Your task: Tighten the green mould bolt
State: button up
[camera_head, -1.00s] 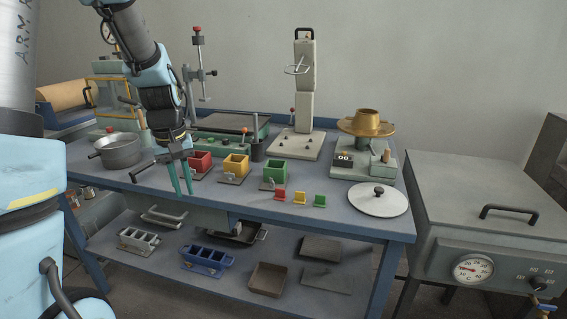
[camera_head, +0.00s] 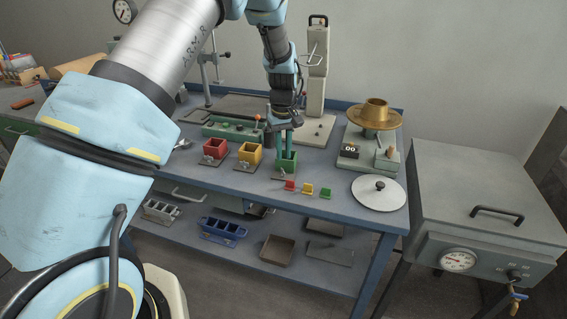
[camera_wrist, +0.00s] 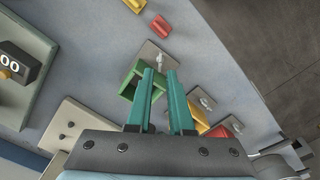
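The green mould (camera_head: 288,166) is an open cube on a small grey plate near the middle of the bench. It also shows in the wrist view (camera_wrist: 129,82). Its silver bolt (camera_wrist: 160,59) is on the plate beside the cube, just beyond my fingertips in the wrist view. My gripper (camera_head: 287,153) points down at the green mould with its two teal fingers. In the wrist view, my gripper (camera_wrist: 160,72) is open with a clear gap and nothing held. One finger overlaps the mould; contact cannot be told.
The yellow mould (camera_head: 250,153) and red mould (camera_head: 215,148) stand to the left. Small red (camera_head: 290,185), yellow (camera_head: 307,189) and green (camera_head: 325,193) pieces lie in front. A round lid (camera_head: 379,193) and a scale with a brass pan (camera_head: 375,113) are at the right.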

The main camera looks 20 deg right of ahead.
aim_at(283, 171)
notch_tip(283, 171, down, 6)
jog(key=shift+p, duration=0.8)
jog(key=shift+c, duration=0.2)
grip_shut()
